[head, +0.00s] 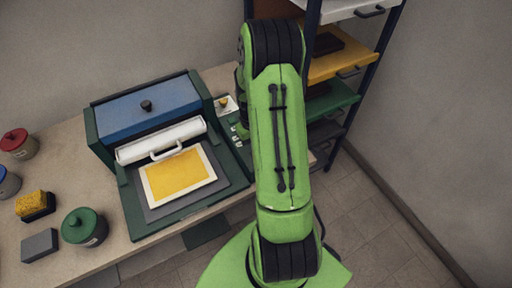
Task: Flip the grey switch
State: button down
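I cannot make out a grey switch in the head view. A narrow green control panel (240,150) with small pale labels lies along the right side of the press, partly hidden by my arm. My green arm reaches up the middle of the view and bends down at its far end, beside this panel. My gripper is hidden behind the arm, so its fingers do not show.
The press has a blue lid (165,107), a white roller (160,140) and a yellow sheet (180,175). Red, blue and green jars (84,227), a yellow sponge (31,204) and a grey block (40,245) stand left. A shelf rack (340,65) stands right.

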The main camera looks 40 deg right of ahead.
jog(key=shift+s+a+f, duration=0.2)
jog(key=shift+a+f, duration=0.05)
jog(key=shift+f, duration=0.3)
jog(key=shift+s, duration=0.15)
jog(key=shift+s+a, duration=0.1)
jog(key=shift+s, duration=0.2)
jog(key=shift+s+r, duration=0.1)
notch_tip(320, 180, up, 15)
jog(key=w+d+p, duration=0.1)
jog(key=w+p, duration=0.1)
jog(key=p, duration=0.1)
jog(key=shift+w, duration=0.2)
